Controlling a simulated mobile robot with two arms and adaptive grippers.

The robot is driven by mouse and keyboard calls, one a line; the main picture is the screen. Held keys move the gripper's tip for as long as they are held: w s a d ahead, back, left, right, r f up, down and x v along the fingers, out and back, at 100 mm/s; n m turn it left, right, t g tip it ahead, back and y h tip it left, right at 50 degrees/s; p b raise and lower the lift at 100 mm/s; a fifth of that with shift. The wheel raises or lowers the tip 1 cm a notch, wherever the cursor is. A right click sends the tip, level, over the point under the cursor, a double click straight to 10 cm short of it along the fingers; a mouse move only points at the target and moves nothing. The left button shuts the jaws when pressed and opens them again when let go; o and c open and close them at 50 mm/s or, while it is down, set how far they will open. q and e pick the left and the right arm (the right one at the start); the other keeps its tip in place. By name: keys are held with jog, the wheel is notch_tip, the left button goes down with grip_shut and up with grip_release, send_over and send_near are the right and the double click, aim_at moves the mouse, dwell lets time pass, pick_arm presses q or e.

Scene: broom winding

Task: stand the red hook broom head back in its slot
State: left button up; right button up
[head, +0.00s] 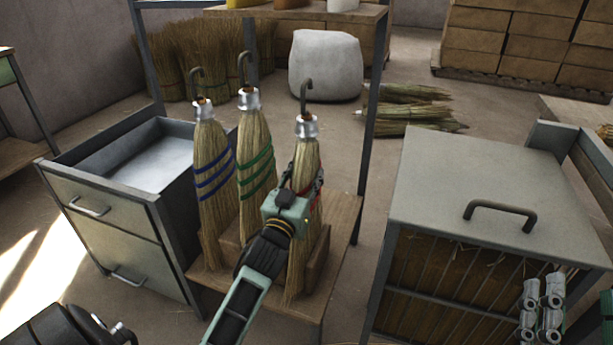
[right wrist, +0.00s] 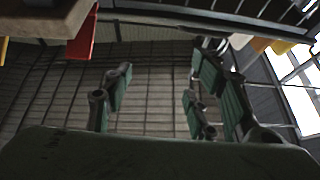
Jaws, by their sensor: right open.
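The red hook broom head (head: 308,158) stands nearly upright in the head view, with a metal collar and a dark hook on top. My left gripper (head: 302,190) is at its red band, with a finger on each side, and looks shut on it. The gripper body hides part of the bristles. The bristles reach down beside a wooden block of the stand (head: 346,215); whether they are seated in the slot I cannot tell. My right gripper (head: 541,292) is at the lower right, by the mesh-fronted cabinet. In the right wrist view, its green-padded fingers (right wrist: 155,98) are apart and empty.
Blue-banded (head: 212,165) and green-banded (head: 254,150) broom heads stand just left of the red one. A drawer unit (head: 110,225) with an open top drawer is at the left. The mesh-fronted cabinet (head: 440,180) is at the right. A post (head: 370,110) rises behind the stand.

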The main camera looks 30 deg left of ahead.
pick_arm(q)
jog(key=shift+o, duration=1.1)
jog(key=shift+r, duration=0.1)
pick_arm(e)
jog(key=shift+w, duration=0.1)
pick_arm(q)
jog(key=p+v, duration=0.2)
jog(key=v, duration=1)
pick_arm(e)
notch_tip(320, 180, down, 10)
jog(key=w+g+h, duration=0.2)
jog(key=g, duration=0.3)
jog(key=shift+d+g, duration=0.3)
jog(key=shift+d, duration=0.1)
